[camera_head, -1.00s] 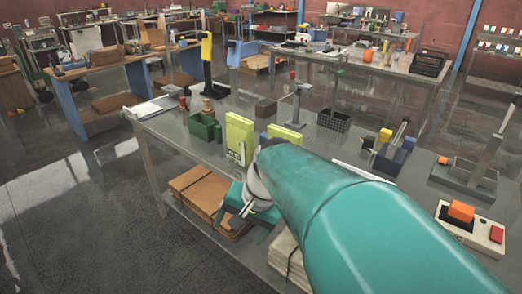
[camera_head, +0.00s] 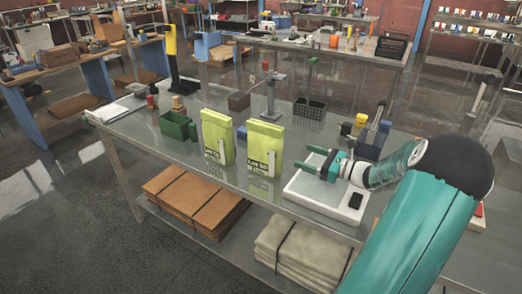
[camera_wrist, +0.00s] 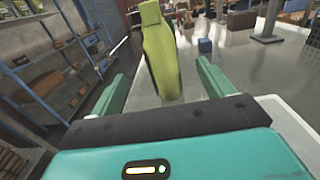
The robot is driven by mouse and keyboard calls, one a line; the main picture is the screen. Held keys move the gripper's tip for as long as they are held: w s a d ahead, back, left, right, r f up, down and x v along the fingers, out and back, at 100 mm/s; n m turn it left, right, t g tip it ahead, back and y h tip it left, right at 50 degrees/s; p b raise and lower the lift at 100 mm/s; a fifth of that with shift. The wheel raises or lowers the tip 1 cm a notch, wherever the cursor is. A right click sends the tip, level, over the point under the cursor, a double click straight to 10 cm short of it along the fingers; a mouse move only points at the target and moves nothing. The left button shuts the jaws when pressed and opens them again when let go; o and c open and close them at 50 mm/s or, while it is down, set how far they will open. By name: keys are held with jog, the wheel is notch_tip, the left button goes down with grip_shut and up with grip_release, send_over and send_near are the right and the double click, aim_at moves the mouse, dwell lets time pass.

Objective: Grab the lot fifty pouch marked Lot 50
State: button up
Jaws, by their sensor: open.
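Two yellow-green pouches stand upright side by side on the metal bench: the left pouch (camera_head: 217,137) and the right pouch (camera_head: 262,148). Both have dark print low on the front; the right one's seems to end in 50, the left one's is too small to read. My gripper (camera_head: 312,160) is open and empty, just right of the right pouch, its fingers pointing left toward it. In the wrist view one pouch (camera_wrist: 160,50) shows narrow side on, ahead of and between the spread fingers, apart from them. The other pouch is hidden there.
A white scale (camera_head: 325,197) lies under my gripper. A green bin (camera_head: 176,125) stands left of the pouches. A black basket (camera_head: 310,110) and a grey stand (camera_head: 270,95) are behind them. Brown bundles (camera_head: 195,197) lie on the lower shelf.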

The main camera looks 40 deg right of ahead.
aim_at(270, 144)
jog(key=x, duration=1.4)
jog(key=shift+c, duration=0.4)
jog(key=c, duration=1)
